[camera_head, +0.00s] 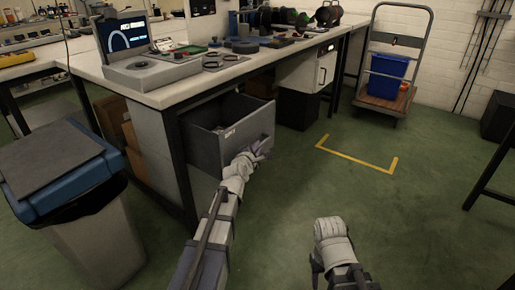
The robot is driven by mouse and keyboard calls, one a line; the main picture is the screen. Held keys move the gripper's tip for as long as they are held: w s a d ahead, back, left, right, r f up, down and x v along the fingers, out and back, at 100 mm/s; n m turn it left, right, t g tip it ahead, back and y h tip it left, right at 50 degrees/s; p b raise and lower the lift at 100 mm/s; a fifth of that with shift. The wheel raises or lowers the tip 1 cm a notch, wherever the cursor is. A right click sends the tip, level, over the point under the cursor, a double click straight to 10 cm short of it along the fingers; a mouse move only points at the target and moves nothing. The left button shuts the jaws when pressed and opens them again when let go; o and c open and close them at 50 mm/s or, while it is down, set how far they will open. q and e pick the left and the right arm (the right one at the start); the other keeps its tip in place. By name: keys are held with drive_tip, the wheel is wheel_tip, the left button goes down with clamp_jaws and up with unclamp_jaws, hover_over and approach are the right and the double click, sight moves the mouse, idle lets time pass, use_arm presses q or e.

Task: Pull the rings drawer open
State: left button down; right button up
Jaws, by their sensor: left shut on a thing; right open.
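The drawer (208,147) is grey with a small white label on its front and sits under the workbench. It stands partly pulled out, with its dark inside showing from above. I cannot read the label for sure. My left gripper (259,150) is at the right part of the drawer's front and is shut there.
The workbench (160,97) holds a screen, a grey device and several tools. A bin (96,235) with a blue lid stands at the left. A trolley (385,102) with a blue crate (388,76) stands at the back right. The floor around the yellow corner marking (357,159) is clear.

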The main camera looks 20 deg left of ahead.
use_arm(q)
drive_tip(key=c, duration=0.9)
unclamp_jaws()
drive_tip(key=p+v, duration=0.1)
drive_tip(key=v, duration=0.6)
drive_tip(key=shift+s+p, duration=0.3)
drive_tip(key=shift+s, duration=0.1)
